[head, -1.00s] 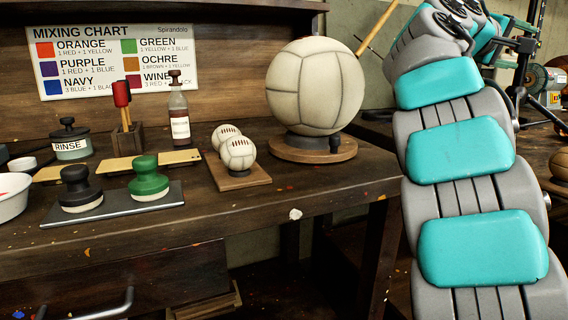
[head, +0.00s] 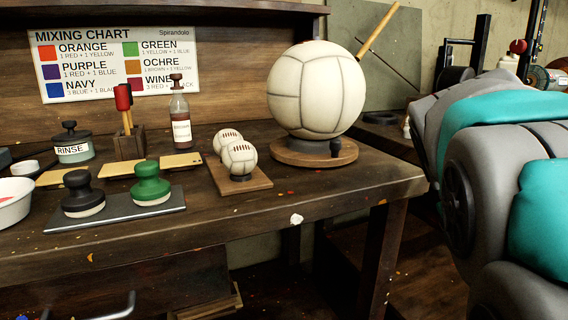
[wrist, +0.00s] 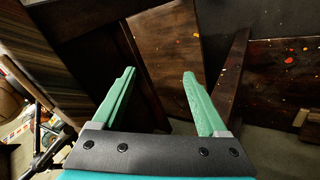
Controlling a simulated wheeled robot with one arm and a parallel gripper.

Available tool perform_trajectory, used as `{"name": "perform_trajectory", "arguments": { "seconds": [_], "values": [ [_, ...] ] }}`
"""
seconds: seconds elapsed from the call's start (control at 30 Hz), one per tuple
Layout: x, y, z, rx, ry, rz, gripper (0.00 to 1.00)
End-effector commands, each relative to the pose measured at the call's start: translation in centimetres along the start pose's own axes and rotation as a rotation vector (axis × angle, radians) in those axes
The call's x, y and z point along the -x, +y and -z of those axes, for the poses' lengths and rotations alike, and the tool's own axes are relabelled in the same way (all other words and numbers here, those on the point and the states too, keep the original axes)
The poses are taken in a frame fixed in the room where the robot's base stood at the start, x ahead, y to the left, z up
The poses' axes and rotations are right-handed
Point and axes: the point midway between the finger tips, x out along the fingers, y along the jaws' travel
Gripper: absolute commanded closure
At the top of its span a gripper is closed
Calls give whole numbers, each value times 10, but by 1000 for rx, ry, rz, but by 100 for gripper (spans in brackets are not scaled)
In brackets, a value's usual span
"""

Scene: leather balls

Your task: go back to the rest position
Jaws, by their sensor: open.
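My gripper (wrist: 158,85) shows in the wrist view with its two green fingers spread wide and nothing between them. Past the fingers are dark wooden panels and the floor. In the head view my arm, grey with teal pads, fills the right edge, to the right of the workbench (head: 330,205) and clear of it. My gripper is out of sight in the head view.
On the bench stand a large white ball (head: 318,88) on a round wooden base, two small balls (head: 240,157) on a board, green (head: 151,184) and black (head: 82,192) stamps on a tray, a bottle (head: 180,115) and a rinse pot (head: 72,145). A mixing chart (head: 115,62) hangs behind.

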Motion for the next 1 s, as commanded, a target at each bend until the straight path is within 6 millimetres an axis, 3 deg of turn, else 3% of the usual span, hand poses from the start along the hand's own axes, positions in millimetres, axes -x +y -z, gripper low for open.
{"name": "perform_trajectory", "arguments": {
  "seconds": [0.1, 0.3, 0.5, 0.6, 0.7, 1.0],
  "values": [
    [-11, -61, -54, 1, -75, 142, 24],
    [-15, -158, -150, 15, -221, 355, 24],
    [-9, -222, -231, 39, -353, 492, 24],
    [-6, -238, -255, 49, -395, 525, 24],
    [-4, -244, -266, 52, -412, 538, 24],
    [-4, -245, -266, 52, -413, 539, 24]
  ]
}}
